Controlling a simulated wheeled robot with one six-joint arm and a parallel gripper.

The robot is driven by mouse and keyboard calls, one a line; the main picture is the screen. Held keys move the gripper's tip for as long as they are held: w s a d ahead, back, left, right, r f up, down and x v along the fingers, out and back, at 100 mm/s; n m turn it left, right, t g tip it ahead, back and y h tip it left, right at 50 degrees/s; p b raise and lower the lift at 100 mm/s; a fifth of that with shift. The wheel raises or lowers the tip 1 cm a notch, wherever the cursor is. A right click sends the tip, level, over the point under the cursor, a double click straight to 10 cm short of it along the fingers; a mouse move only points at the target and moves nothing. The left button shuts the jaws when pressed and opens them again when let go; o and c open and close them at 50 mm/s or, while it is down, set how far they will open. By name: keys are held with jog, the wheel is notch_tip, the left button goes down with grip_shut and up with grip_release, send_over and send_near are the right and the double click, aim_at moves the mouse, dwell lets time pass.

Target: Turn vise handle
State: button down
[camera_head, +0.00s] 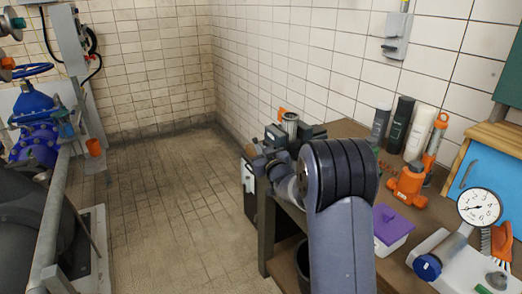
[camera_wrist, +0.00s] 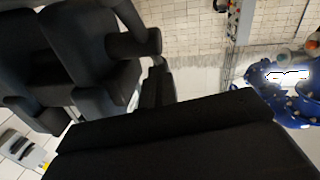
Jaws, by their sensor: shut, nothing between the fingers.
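A dark grey vise (camera_head: 312,131) stands at the far left corner of the workbench in the head view, partly hidden behind my arm. My gripper (camera_head: 268,163) is at the vise's near left side, mostly hidden by my own wrist. It is shut with nothing held. In the wrist view, large dark blocks fill the left and a dark slab fills the bottom, very close to the camera. I cannot tell clearly which are vise and which are my gripper. The vise handle is not clearly made out, so I cannot tell whether my gripper touches it.
The workbench (camera_head: 350,130) carries several bottles (camera_head: 400,125), an orange jack (camera_head: 407,185), a purple-lidded box (camera_head: 393,225) and a pressure gauge (camera_head: 479,208). A tiled wall stands behind it. Blue pump piping (camera_head: 38,120) is at left. The floor (camera_head: 165,200) between is clear.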

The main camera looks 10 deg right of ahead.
jog(key=p, duration=0.1)
jog(key=w+g+p, duration=0.1)
jog(key=shift+a+r+p, duration=0.15)
jog(key=shift+p, duration=0.15)
jog(key=shift+f+g+p, duration=0.2)
jog(key=shift+g+p, duration=0.4)
jog(key=shift+p, duration=0.05)
jog(key=shift+w+f, duration=0.25)
